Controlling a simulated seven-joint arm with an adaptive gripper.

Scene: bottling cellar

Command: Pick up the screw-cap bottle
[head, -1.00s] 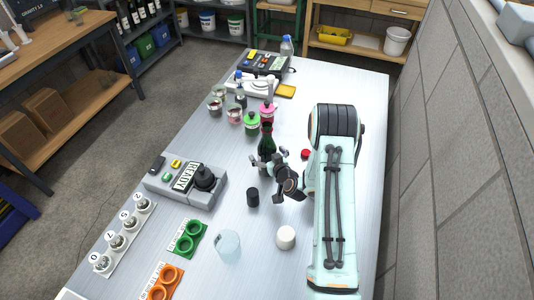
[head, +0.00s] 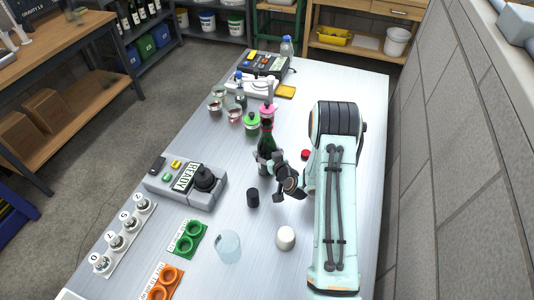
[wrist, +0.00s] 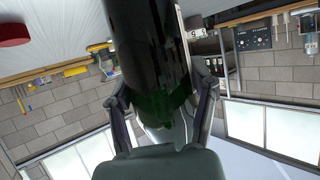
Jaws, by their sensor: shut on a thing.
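The screw-cap bottle (head: 267,142) is a dark green glass bottle with a red band near its top. It stands upright near the middle of the metal table in the head view. My gripper (head: 268,163) is shut on the lower part of its body. In the wrist view the dark bottle (wrist: 150,50) fills the middle, with a finger of my gripper (wrist: 160,110) on each side of it. The bottle's base is partly hidden by my gripper in the head view, so I cannot tell whether it touches the table.
A green-lidded jar (head: 252,124) and a pink-lidded jar (head: 267,110) stand close behind the bottle. A black cylinder (head: 252,197) is in front, and a red cap (head: 305,155) lies to the right. A grey READY device (head: 190,185) sits left. A white cylinder (head: 286,237) stands nearer the front.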

